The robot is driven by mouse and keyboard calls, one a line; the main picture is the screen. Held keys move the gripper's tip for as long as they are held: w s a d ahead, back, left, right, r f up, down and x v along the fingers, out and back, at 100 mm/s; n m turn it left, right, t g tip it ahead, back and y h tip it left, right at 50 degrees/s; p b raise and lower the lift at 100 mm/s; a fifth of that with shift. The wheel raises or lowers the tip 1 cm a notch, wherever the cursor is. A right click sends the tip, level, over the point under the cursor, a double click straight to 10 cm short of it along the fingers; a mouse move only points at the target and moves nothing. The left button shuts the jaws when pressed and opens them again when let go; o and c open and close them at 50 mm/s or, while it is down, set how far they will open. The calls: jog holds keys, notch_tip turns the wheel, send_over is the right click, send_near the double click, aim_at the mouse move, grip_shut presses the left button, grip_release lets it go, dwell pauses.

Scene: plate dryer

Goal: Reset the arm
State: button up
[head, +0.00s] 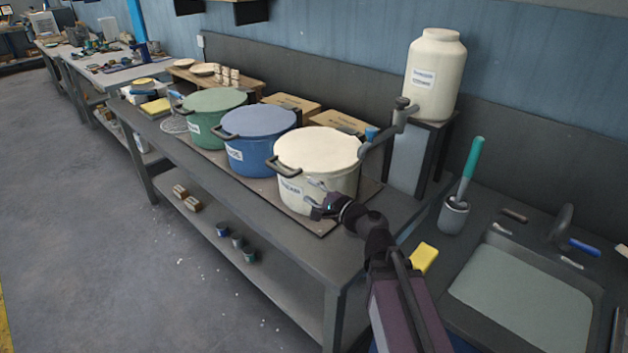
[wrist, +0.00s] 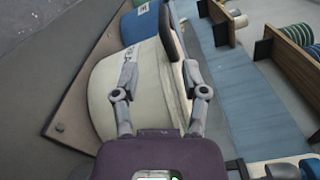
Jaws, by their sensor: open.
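My gripper (head: 313,199) is at the end of my arm, in front of the lower side of the cream pot (head: 322,154) in the head view. In the wrist view my gripper (wrist: 159,70) has its two fingers spread apart, with nothing held between them. The cream pot (wrist: 108,88) lies beyond the fingers there, looking tilted. I cannot tell whether a fingertip touches the pot.
A blue pot (head: 252,143) and a green pot (head: 206,116) stand left of the cream pot on the bench. A large white jug (head: 436,75) stands behind. A yellow sponge (head: 424,257) and a sink (head: 525,300) are at right. Open floor (head: 70,200) lies left.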

jog(key=s+d+f+n+g+h+p, duration=0.1)
jog(key=s+d+f+n+g+h, duration=0.1)
jog(key=f+n, duration=0.1)
jog(key=s+d+f+n+g+h+p, duration=0.2)
jog(key=d+f+n+g, duration=0.1)
jog(key=s+d+f+n+g+h+p, duration=0.2)
jog(key=f+n, duration=0.1)
jog(key=shift+s+d+f+n+g+h, duration=0.1)
jog(key=shift+s+d+n+g+h, duration=0.2)
jog(key=shift+d+g+h, duration=0.1)
jog(key=s+d+g+h, duration=0.1)
jog(key=s+d+h, duration=0.1)
jog(key=d, duration=0.2)
jog(key=s+d+f+n+g+h+p, duration=0.1)
jog(key=s+d+h, duration=0.1)
jog(key=d, duration=0.3)
jog(key=s+d+n+g+h+p, duration=0.1)
jog(key=s+d+h, duration=0.1)
jog(key=d+h, duration=0.1)
jog(key=shift+d+f+g, duration=0.4)
jog(key=shift+d, duration=0.45)
